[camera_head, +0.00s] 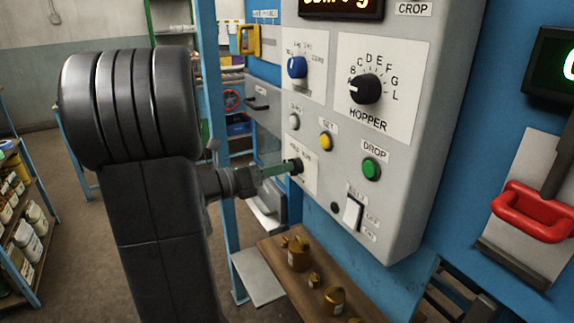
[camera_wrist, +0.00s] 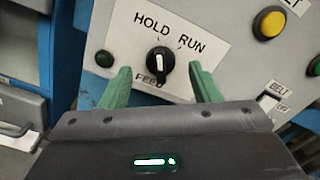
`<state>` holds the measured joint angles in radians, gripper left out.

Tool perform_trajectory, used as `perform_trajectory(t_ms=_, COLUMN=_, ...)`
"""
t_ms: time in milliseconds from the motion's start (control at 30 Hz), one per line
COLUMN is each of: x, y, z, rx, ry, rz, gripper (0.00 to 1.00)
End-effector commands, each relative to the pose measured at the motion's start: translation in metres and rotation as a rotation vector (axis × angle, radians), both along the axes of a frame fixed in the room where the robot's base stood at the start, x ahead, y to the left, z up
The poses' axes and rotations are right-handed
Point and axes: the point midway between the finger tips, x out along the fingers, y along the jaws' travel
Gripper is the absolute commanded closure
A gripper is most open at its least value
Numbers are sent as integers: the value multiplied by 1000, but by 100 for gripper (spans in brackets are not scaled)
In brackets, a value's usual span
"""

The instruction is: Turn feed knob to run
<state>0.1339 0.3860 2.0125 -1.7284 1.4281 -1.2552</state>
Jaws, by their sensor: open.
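The feed knob (camera_wrist: 161,66) is a small black knob with a white pointer line on a white plate (camera_wrist: 128,35) marked HOLD, RUN and FEED. Its pointer is straight up in the tilted wrist view, on the HOLD side of the plate. My gripper (camera_wrist: 160,72) is open, with one green finger on each side of the knob and a visible gap to both. In the head view my gripper (camera_head: 275,170) reaches the panel from the left, its fingers close to the feed knob (camera_head: 294,166). I cannot tell how far the fingertips overlap the knob in depth.
The grey control panel (camera_head: 408,140) also holds a blue knob (camera_head: 297,67), the black hopper knob (camera_head: 365,89), a yellow button (camera_head: 326,142), a green button (camera_head: 371,169) and a belt switch (camera_head: 353,213). Brass weights (camera_head: 298,255) stand on a shelf below. A red handle (camera_head: 535,212) is at right.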

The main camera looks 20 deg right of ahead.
Motion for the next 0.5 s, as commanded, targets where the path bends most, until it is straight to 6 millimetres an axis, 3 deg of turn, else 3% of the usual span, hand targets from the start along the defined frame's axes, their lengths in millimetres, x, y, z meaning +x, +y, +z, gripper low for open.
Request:
perform_trajectory(t_ms=200, x=1, y=-24, z=0, rx=1, ry=1, rz=-3, gripper=44)
perform_trajectory(t_ms=500, x=2, y=-32, z=0, rx=1, ry=1, rz=-1, gripper=44)
